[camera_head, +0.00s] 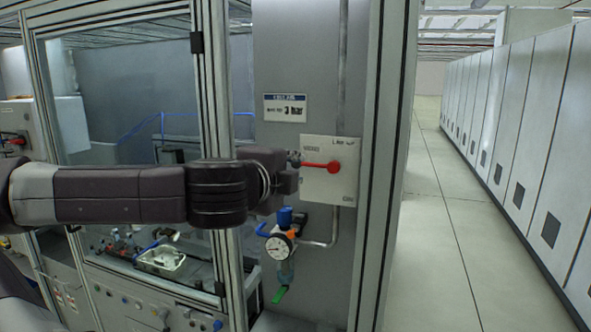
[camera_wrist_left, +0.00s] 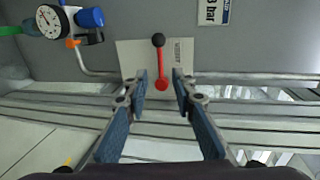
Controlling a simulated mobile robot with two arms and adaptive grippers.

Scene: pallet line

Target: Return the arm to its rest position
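My left arm comes in from the left in the head view, and its gripper (camera_head: 290,172) is beside the left edge of a pale switch plate (camera_head: 345,190). A red lever (camera_head: 320,166) lies about level on the plate, from a red hub at right to a black knob at left. I cannot tell the exact gap. My right gripper is not in view.
A pressure gauge (camera_head: 279,246) with blue and green valve parts hangs below the gripper. A "3 bar" label (camera_head: 285,108) is above. A framed glass window (camera_head: 130,110) is at left, with a tray (camera_head: 161,262) behind it. The aisle floor (camera_head: 450,230) at right is clear.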

